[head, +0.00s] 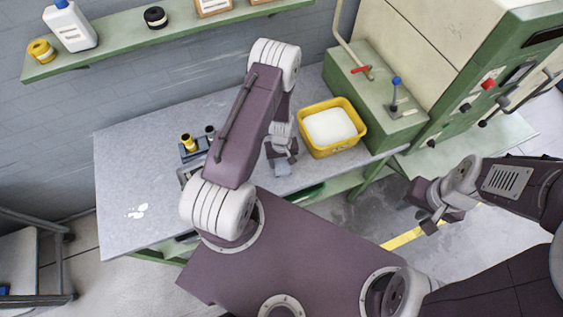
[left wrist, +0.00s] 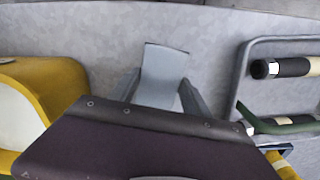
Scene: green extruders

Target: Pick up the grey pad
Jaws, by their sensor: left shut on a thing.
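The grey pad (head: 284,168) is a small flat blue-grey piece at the table's front edge in the head view, left of the yellow crate. In the left wrist view the pad (left wrist: 165,65) stands out between the two fingers. My left gripper (head: 281,158) is shut on it, with a finger at each side of its lower part. The pad's lower end is hidden behind my wrist in the left wrist view. My right gripper (head: 430,222) hangs over the floor at the right, away from the table; its finger gap is unclear.
A yellow crate (head: 316,151) with white contents stands right of the left gripper. A small holder (head: 187,157) with yellow- and black-topped items is partly behind my left arm. The table (head: 125,175) is mostly clear at left. A green machine (head: 385,110) stands at right.

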